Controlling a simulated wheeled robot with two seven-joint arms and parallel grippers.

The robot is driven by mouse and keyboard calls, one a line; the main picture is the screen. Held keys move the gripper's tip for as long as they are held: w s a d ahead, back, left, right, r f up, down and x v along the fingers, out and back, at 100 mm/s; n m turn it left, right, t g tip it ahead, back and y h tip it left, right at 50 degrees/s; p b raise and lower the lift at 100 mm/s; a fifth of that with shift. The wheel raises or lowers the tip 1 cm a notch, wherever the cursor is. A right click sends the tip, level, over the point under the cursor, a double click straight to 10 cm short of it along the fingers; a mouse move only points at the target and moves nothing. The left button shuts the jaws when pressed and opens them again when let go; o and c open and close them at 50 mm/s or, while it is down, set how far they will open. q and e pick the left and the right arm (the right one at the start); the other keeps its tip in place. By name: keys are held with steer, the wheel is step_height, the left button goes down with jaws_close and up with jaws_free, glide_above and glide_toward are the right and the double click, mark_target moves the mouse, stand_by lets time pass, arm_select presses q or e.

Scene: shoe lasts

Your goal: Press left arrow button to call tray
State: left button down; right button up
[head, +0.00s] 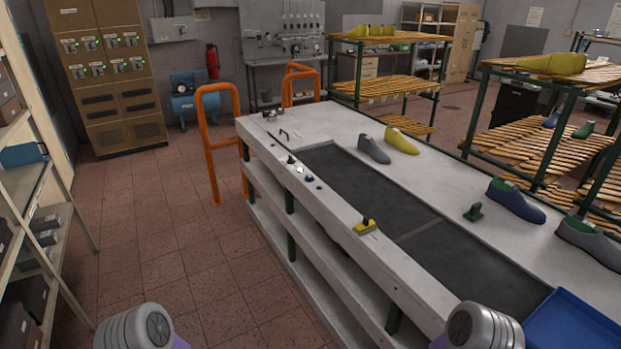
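Several small buttons or controls sit in a row on the left edge strip of the grey bench (270,143): a dark one (291,160), a pale one (300,169) and a blue-tinted one (309,178). They are too small for me to tell which bears a left arrow. A blue tray (572,325) lies at the bottom right, at the near end of the dark belt (410,245), and is cut off by the picture edge. Only rounded grey links of my two arms show at the bottom; neither gripper is in view.
A yellow-and-black object (365,227) sits on the bench's left edge. Shoe lasts, grey (373,149), yellow (401,140) and blue (515,200), stand along the right side. Orange rails (208,145) rise beside the bench's far left. The floor left of the bench is clear.

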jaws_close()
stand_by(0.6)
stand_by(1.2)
